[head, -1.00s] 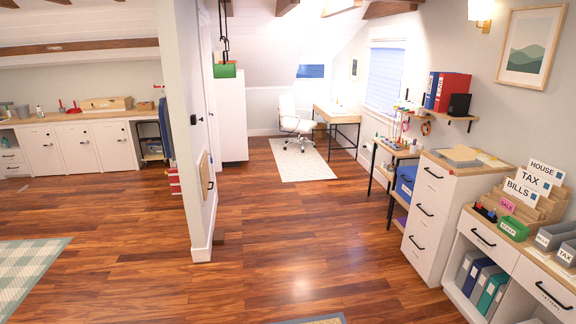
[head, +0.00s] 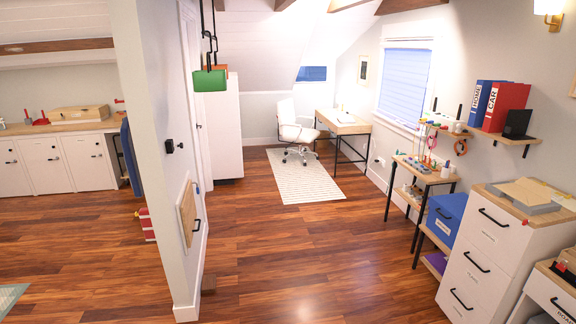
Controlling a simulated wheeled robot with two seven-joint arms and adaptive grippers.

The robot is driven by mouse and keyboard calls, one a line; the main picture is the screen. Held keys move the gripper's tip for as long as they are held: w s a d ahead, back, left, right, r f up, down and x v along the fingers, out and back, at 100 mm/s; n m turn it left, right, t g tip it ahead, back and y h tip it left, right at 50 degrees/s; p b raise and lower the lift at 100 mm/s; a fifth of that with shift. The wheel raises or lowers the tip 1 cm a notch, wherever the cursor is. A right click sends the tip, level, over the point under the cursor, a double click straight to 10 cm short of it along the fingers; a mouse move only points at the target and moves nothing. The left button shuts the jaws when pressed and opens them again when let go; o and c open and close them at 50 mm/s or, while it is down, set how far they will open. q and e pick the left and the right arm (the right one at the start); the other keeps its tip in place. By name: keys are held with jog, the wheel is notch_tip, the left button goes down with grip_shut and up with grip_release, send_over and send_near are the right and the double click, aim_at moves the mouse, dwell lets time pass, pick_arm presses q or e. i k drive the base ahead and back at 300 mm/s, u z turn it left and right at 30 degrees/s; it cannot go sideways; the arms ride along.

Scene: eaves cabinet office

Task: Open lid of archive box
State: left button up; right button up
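A blue box (head: 445,217), which looks like the archive box, sits on a lower level of the shelf unit (head: 432,175) by the right wall. A small dark mark shows on its front face. It looks closed, but its top is partly hidden under the upper shelf and its right side is behind the white drawer cabinet. Neither of my grippers is in view.
The white drawer cabinet (head: 490,258) stands just right of the blue box, with flat beige and grey items (head: 530,193) on top. A partition wall (head: 160,150) stands at left. The wooden floor (head: 310,262) between is clear. A desk (head: 343,124) and white chair (head: 292,130) are beyond.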

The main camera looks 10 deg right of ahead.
aim_at(451, 207)
jog(key=z, duration=0.15)
jog(key=i, duration=2)
jog(key=z, duration=0.85)
jog(key=i, duration=2.05)
jog(key=z, duration=1.05)
jog(key=i, duration=1.15)
jog(key=z, duration=0.3)
